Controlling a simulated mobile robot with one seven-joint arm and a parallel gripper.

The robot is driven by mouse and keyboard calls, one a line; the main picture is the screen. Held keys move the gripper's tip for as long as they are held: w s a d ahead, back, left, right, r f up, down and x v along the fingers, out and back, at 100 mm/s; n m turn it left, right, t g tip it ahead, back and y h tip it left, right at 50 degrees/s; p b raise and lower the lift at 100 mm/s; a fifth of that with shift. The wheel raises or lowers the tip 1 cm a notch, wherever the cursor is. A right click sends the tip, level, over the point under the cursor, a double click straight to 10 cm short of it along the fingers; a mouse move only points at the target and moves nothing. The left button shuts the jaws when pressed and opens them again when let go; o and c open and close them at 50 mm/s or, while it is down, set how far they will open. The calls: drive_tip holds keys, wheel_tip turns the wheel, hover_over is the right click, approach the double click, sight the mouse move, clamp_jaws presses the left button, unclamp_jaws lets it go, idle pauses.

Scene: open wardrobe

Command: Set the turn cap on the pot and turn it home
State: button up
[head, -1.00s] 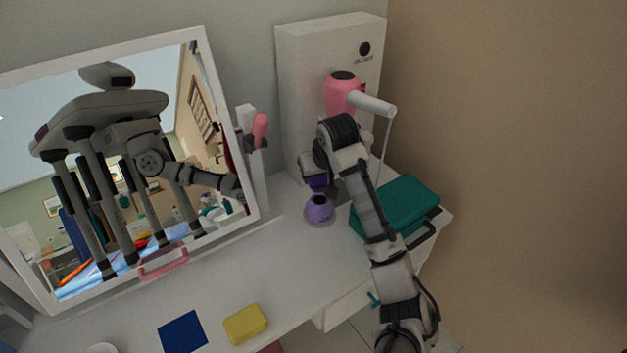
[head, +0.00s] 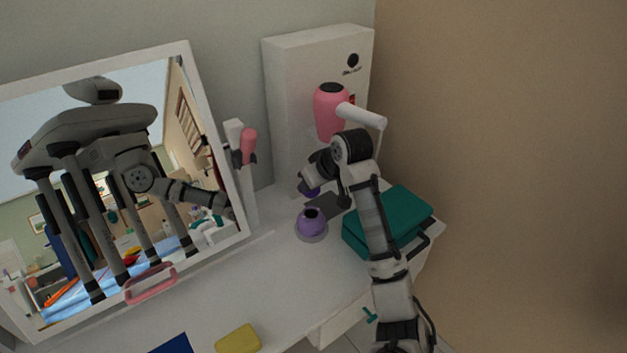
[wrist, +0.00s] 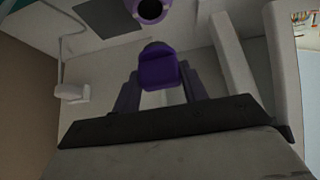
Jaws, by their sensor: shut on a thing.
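The purple pot (head: 312,228) stands upright on the white dresser top, with a dark round opening on top. It also shows at the top edge of the wrist view (wrist: 150,8), partly cut off. My gripper (head: 309,186) is shut on the dark purple turn cap (head: 311,192), behind and above the pot in the head view. In the wrist view the cap (wrist: 158,72) sits between the two fingers of my gripper (wrist: 160,82). The cap is apart from the pot. The gripper and arm partly hide the cap in the head view.
A teal case (head: 405,212) lies right of the pot, under my arm. A pink hair dryer (head: 331,112) hangs on the white box (head: 290,105) behind. A mirror (head: 190,70) stands left. A yellow block (head: 238,339) lies in front. The dresser top left of the pot is clear.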

drive_tip(key=shift+f+b, duration=1.45)
drive_tip(key=shift+f, duration=1.25)
drive_tip(key=shift+p, duration=0.6)
drive_tip(key=shift+f+b, duration=0.85)
drive_tip(key=shift+f, duration=0.55)
drive_tip(key=o, duration=1.1)
drive_tip(key=b+v, duration=0.1)
drive_tip(key=v, duration=1.3)
drive_tip(key=shift+b, duration=0.3)
